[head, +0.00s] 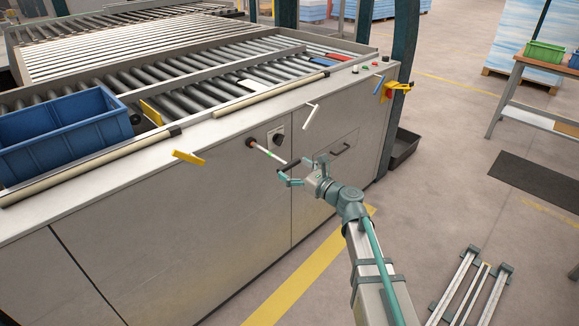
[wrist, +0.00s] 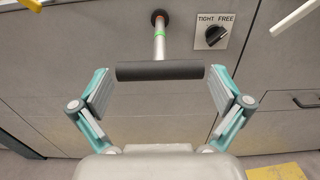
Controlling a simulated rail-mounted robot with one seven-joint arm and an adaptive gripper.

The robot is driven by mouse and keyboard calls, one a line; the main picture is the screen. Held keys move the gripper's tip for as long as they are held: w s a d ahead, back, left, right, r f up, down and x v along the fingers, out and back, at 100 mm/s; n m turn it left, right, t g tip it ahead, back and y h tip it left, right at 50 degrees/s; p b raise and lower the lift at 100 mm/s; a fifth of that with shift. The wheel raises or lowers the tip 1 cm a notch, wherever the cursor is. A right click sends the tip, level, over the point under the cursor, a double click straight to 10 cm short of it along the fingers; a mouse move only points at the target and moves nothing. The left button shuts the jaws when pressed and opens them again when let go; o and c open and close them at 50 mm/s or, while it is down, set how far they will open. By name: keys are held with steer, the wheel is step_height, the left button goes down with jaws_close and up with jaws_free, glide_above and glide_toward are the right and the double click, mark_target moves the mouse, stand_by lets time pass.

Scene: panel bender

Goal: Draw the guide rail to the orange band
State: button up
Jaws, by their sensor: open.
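The guide rail is a pale rod (wrist: 159,48) standing out of the grey machine front, with a dark crossbar handle (wrist: 160,71) at its near end. A green band (wrist: 159,35) circles the rod; a small orange mark (wrist: 160,16) shows close to the dark collar at the wall. The rod also shows in the head view (head: 266,152). My gripper (wrist: 160,88) is open, with one finger beyond each end of the handle and visible gaps at both sides. In the head view my gripper (head: 290,179) is at the handle end.
A TIGHT/FREE knob (wrist: 215,36) sits right of the rod; its pointer appears to lean toward FREE. A white lever (head: 311,116) and yellow lever (head: 188,157) stick out nearby. A drawer handle (head: 341,149) is to the right. A blue bin (head: 65,130) stands on top.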

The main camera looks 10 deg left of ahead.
steer(key=v, duration=0.9)
steer(key=shift+s+d, duration=0.25)
steer(key=s+d+f+n+g+h+p, duration=0.1)
steer(key=s+d+f+n+g+h, duration=0.2)
steer(key=s+f+n, duration=0.5)
steer(key=s+d+f+n+g+h, duration=0.2)
steer(key=s+f+n+g, duration=0.25)
steer(key=f, duration=0.85)
steer(key=s+d+f+n+g+h+p, duration=0.1)
steer(key=s+d+f+n+g+h, duration=0.15)
steer(key=s+f+n, duration=0.55)
steer(key=s+d+f+n+g+h+p, duration=0.1)
steer(key=s+d+f, duration=0.3)
steer(key=s, duration=0.5)
steer(key=s+d+f+n+g+h+p, duration=0.1)
steer(key=s+d+f+n+g+h, duration=0.1)
steer(key=s+f, duration=0.5)
steer(key=s+d+f+n+g+h+p, duration=0.1)
steer(key=s+d+f+g+h, duration=0.3)
steer(key=s+d, duration=0.3)
steer(key=s+f, duration=0.1)
steer(key=s, duration=0.3)
steer(key=shift+s+d+f+n, duration=0.25)
steer(key=shift+d+f+n, duration=0.05)
steer(key=shift+f+n, duration=0.05)
